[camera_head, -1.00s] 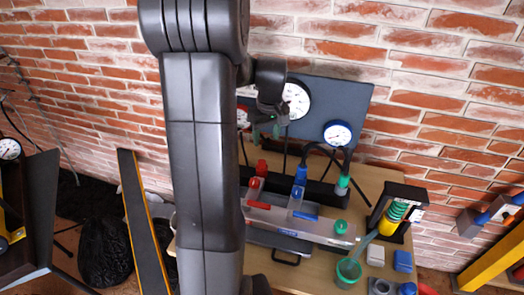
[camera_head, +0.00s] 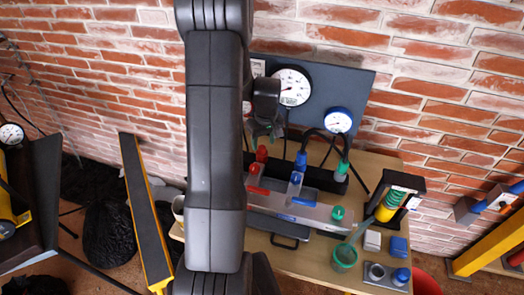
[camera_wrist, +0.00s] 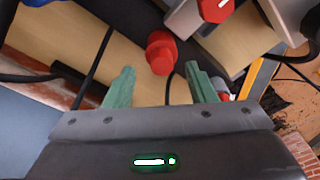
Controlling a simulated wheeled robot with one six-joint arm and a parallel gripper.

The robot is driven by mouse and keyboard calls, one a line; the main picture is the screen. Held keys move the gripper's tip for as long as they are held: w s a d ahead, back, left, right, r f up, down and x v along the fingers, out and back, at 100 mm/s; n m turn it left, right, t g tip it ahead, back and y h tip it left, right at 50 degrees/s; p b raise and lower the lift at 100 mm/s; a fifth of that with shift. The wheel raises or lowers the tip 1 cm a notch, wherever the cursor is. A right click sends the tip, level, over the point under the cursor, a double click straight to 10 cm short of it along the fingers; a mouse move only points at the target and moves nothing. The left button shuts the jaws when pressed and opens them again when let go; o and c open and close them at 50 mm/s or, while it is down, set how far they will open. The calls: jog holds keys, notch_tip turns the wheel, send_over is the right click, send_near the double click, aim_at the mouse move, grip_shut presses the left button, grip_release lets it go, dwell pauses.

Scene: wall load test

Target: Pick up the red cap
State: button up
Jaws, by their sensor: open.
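The red cap (camera_head: 261,154) sits at the left end of the row of red, blue and green fittings behind the workbench's clear panel. In the wrist view the red cap (camera_wrist: 160,53) shows just beyond and between my fingertips, apart from both. My gripper (camera_head: 264,131) is open and empty, just above and behind the cap in the head view. Its two green fingers also show in the wrist view (camera_wrist: 160,72). My arm covers part of the bench to the left of the cap.
A red valve knob (camera_wrist: 216,8) is close to the cap. Gauges (camera_head: 292,87) hang on a dark board behind. A green cup (camera_head: 344,256) is at the front right.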

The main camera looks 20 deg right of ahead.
aim_at(262, 147)
jog(key=shift+w+a+f, duration=0.1)
jog(key=shift+w+f, duration=0.05)
jog(key=shift+f, duration=0.6)
jog(key=shift+w+a+f, duration=0.1)
jog(key=shift+w+f, duration=0.05)
jog(key=shift+f, duration=0.55)
grip_shut()
jog(key=shift+d+r, duration=0.1)
jog(key=shift+r, duration=0.05)
notch_tip(262, 147, up, 10)
jog(key=b, duration=0.1)
